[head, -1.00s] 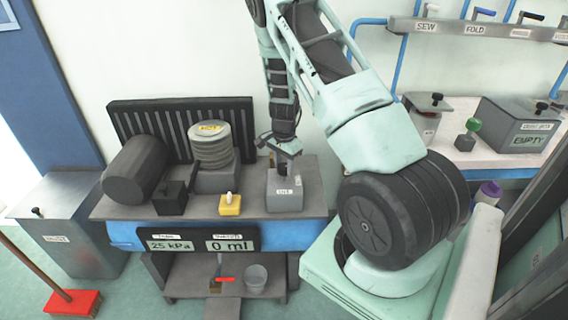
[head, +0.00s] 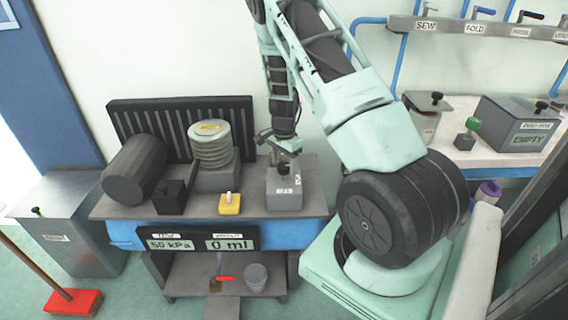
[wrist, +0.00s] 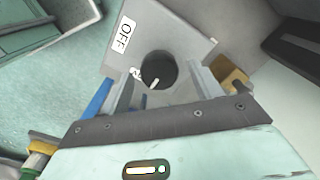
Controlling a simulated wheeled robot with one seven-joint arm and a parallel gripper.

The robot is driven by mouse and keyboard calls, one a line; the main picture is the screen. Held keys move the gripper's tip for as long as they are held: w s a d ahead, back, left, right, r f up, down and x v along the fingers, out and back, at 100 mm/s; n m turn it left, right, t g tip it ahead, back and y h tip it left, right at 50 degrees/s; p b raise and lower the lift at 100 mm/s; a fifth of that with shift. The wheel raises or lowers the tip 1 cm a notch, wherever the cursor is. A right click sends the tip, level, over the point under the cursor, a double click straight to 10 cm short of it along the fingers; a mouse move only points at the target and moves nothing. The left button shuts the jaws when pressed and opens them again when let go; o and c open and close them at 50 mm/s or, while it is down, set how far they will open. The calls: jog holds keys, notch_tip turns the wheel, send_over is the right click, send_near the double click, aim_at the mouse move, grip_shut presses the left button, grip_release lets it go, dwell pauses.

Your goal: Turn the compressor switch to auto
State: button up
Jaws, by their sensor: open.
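The grey compressor switch box (head: 284,195) stands on the dark bench top in the head view. Its small labels are hard to read there. In the wrist view the box (wrist: 187,30) has a white OFF label (wrist: 123,35) on its upper left. A dark round knob (wrist: 158,68) with a small pale mark sits on its face. My gripper (wrist: 160,75) is open, with one finger on each side of the knob; I cannot tell whether they touch it.
A yellow block (head: 230,204) with a white top stands left of the box. A dark cylinder (head: 135,170), a small black block (head: 171,197) and a ribbed grey drum (head: 211,145) are further left. The display (head: 197,241) reads 50 kPa and 0 ml.

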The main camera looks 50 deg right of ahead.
aim_at(284, 165)
notch_tip(284, 165, up, 17)
dwell(0.4)
dwell(0.5)
jog(key=s+a+r+n+y+p, duration=0.1)
jog(key=s+a+r+n, duration=0.15)
jog(key=a+n, duration=0.9)
jog(key=s+a+r+n+y, duration=0.1)
jog(key=s+a+r+n, duration=0.15)
jog(key=a, duration=1.75)
jog(key=s+a+r+n, duration=0.1)
jog(key=s+a+n, duration=0.5)
jog(key=s, duration=0.3)
jog(key=s+a+r+n+h+p, duration=0.1)
jog(key=s+a+n, duration=0.5)
jog(key=s, duration=0.2)
jog(key=shift+s+a+r+n, duration=0.35)
jog(key=shift+a+r+n, duration=0.05)
